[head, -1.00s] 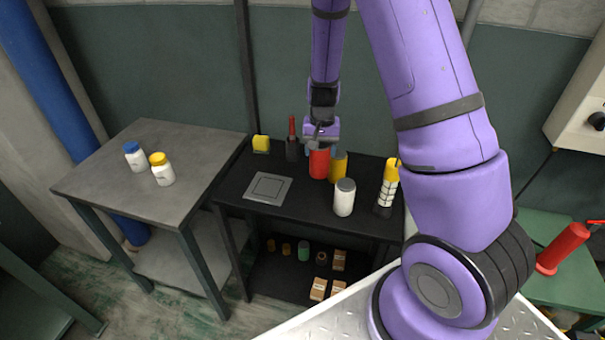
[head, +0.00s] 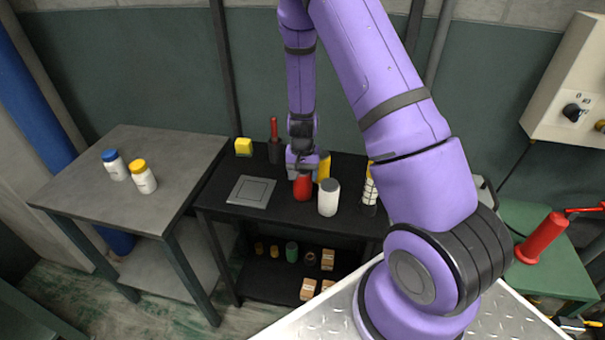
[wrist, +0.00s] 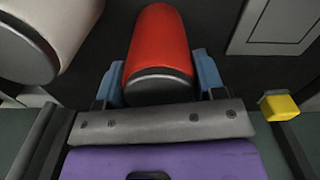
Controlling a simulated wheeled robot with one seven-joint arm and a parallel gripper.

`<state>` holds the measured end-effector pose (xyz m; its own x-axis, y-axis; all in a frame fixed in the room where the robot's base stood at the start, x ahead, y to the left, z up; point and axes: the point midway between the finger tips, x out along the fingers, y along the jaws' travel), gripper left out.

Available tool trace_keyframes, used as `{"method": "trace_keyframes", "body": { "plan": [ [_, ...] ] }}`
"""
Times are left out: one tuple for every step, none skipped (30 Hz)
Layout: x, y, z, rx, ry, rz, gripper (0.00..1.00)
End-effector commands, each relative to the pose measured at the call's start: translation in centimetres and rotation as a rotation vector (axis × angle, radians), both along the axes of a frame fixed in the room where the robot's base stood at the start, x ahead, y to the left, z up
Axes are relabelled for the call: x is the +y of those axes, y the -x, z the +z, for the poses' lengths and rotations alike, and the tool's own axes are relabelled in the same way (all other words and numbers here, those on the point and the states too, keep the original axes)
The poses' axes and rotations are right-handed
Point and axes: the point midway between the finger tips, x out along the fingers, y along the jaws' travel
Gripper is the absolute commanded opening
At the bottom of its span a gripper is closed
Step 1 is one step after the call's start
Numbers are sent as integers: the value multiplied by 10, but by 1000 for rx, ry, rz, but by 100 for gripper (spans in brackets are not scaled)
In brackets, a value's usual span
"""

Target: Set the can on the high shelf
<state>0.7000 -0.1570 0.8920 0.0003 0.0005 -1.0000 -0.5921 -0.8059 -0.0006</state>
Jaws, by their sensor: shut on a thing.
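A red can (head: 303,188) with a dark end is at the middle of the black bench (head: 230,212). My gripper (head: 302,173) is above it in the head view, pointing down. In the wrist view, the blue fingers of my gripper (wrist: 166,82) are shut on the sides of the red can (wrist: 160,45). I cannot tell whether the can touches the bench top. A white can (head: 328,198) stands close on its right. A yellow can (head: 323,166) is just behind, partly hidden by my gripper. No raised shelf is clearly visible.
A square panel (head: 251,191) lies left of the red can. A yellow block (head: 243,147) and a dark red-handled tool (head: 275,143) are at the back. Small goods and boxes (head: 308,288) sit on the lower shelf. A grey table (head: 150,205) holds two jars.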

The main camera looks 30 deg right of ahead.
Motion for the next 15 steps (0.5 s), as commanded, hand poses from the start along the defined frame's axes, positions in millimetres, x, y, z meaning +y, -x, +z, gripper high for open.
{"method": "trace_keyframes", "body": {
  "plan": [
    [0, 0, 1, -1, 0, 1, 30],
    [0, 0, 1, -1, 0, 1, 30],
    [0, 0, 1, -1, 0, 1, 30],
    [0, 0, 1, -1, 0, 1, 30],
    [0, 0, 1, -1, 0, 1, 30],
    [0, 0, 0, -1, 0, 1, 30],
    [0, 0, 0, -1, -1, 1, 30],
    [0, 0, -1, 0, 0, 1, 30],
    [0, 0, -2, -1, -1, 1, 30],
    [0, 0, -2, -1, -1, 1, 70],
    [0, 0, -2, -1, -1, 2, 77],
    [1, 0, -2, -1, -1, 2, 86],
    [0, 0, -2, -1, -1, 2, 88],
    [0, 0, -2, -1, -1, 2, 88],
    [0, 0, -2, 0, 0, 2, 88]
  ]
}}
